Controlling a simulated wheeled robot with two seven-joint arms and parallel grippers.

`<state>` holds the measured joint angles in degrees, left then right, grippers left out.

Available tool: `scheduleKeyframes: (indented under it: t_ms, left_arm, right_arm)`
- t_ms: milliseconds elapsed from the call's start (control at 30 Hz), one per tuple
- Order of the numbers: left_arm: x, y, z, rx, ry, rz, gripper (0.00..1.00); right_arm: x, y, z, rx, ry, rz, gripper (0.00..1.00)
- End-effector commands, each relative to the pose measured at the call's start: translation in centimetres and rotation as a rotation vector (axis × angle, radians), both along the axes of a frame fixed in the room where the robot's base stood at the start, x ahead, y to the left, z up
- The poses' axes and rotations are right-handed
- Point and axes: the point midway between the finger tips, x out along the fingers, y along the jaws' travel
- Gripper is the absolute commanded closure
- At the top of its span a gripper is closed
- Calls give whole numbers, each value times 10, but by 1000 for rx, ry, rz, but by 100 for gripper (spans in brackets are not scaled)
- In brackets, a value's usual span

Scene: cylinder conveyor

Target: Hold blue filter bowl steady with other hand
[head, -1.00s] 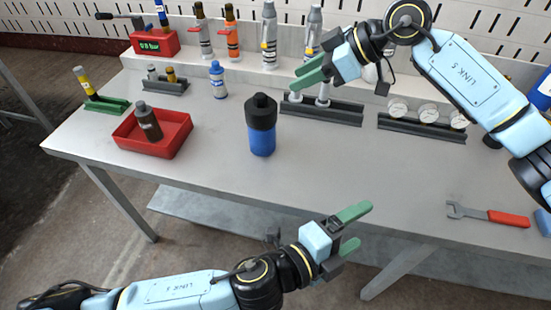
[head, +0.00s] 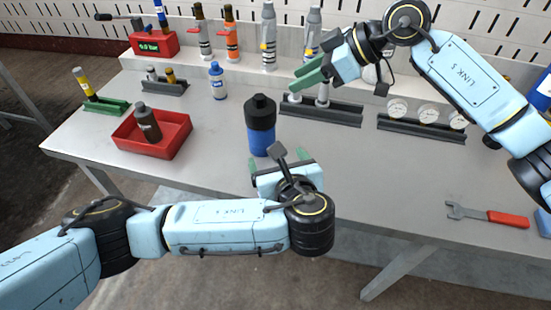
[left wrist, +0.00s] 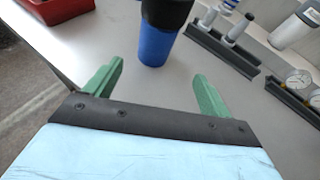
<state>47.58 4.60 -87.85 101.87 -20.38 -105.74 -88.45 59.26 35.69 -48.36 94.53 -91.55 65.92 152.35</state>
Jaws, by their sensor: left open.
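The blue filter bowl with a black top (head: 261,138) stands upright on the table, near its front middle. My left gripper (head: 280,166) is open and empty in front of it, partly hidden by its own wrist in the head view. In the left wrist view the blue bowl (left wrist: 157,46) stands beyond the gap between the green fingertips (left wrist: 158,74), with no contact visible. My right gripper (head: 303,78) is at the back right of the bowl, above a dark rack.
The dark rack (head: 340,117) holds white-topped parts. A red tray (head: 172,136) with a dark bottle stands left of the bowl. A gauge rack (head: 425,130) is at the right, and a red-handled wrench (head: 490,215) lies front right. The table between bowl and wrench is clear.

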Motion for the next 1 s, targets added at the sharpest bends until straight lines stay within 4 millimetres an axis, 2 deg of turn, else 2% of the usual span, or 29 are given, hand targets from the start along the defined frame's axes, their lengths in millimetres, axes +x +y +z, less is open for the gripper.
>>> scheduleKeyframes:
  t_ms: [167,267,733,1000]
  left_arm:
    - [8,7,-3,39,9,21,17]
    - [20,10,-8,40,9,23,17]
    - [100,28,-42,36,9,22,17]
    - [119,30,-50,34,7,18,17]
  right_arm:
    - [0,0,0,0,0,0,64]
    - [0,0,0,0,0,0,64]
    - [0,0,0,0,0,0,64]
    - [0,0,0,0,0,0,64]
